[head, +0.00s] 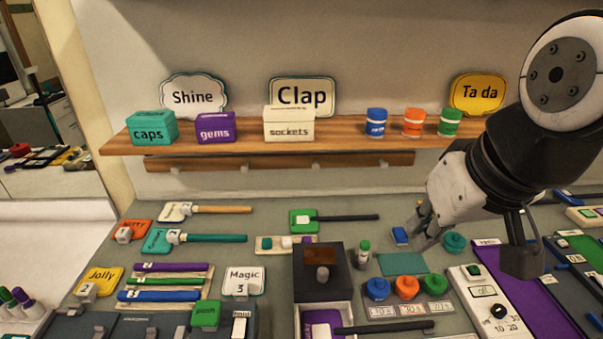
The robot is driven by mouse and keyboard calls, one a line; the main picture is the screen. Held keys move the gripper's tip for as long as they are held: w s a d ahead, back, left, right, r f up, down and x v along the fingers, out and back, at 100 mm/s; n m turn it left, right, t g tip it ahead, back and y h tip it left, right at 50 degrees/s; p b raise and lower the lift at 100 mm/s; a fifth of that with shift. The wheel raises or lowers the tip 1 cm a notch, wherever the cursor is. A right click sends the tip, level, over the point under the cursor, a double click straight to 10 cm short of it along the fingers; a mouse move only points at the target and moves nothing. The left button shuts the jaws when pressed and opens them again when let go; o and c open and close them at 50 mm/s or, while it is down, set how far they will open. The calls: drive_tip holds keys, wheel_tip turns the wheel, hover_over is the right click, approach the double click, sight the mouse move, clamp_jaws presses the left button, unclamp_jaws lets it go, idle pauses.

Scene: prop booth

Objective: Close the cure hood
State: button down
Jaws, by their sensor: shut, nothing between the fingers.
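The cure hood (305,290) is a dark box with an amber window and a grey knob (322,273), in the middle front of the bench. A pale tray (345,309) shows at its front, and a purple paddle (318,328) with a black handle lies there, its handle reaching out to the right. The hood does not cover this front part. My gripper (421,240) is to the right of the hood and apart from it, pointing down over the bench. Its fingers are shut and empty, beside a small blue block (400,236).
A green-capped bottle (363,254) stands just right of the hood. Blue, orange and green pots (406,287) and a timer box (487,302) are in front of my gripper. A teal pot (454,242) is close on its right. A shelf (220,140) with boxes runs behind.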

drive_tip(key=w+a+f+n+g+y, duration=0.1)
drive_tip(key=w+a+f, duration=0.15)
drive_tip(key=w, duration=0.25)
drive_tip(key=w+a+f+n, duration=0.1)
drive_tip(key=w+a+f, duration=0.15)
drive_tip(key=w, duration=0.25)
drive_tip(key=n, duration=0.2)
hover_over(313, 263)
wheel_tip(313, 263, down, 10)
drive_tip(key=shift+g, duration=0.4)
drive_tip(key=x, duration=0.9)
drive_tip(key=shift+s+d+b, duration=0.2)
drive_tip(key=shift+b, duration=0.2)
drive_tip(key=s, duration=0.1)
drive_tip(key=s+d, duration=0.1)
drive_tip(key=s, duration=0.1)
drive_tip(key=shift+d+p, duration=0.25)
drive_tip(key=shift+p, duration=0.15)
drive_tip(key=shift+s+d, duration=0.15)
drive_tip(key=shift+s, duration=0.1)
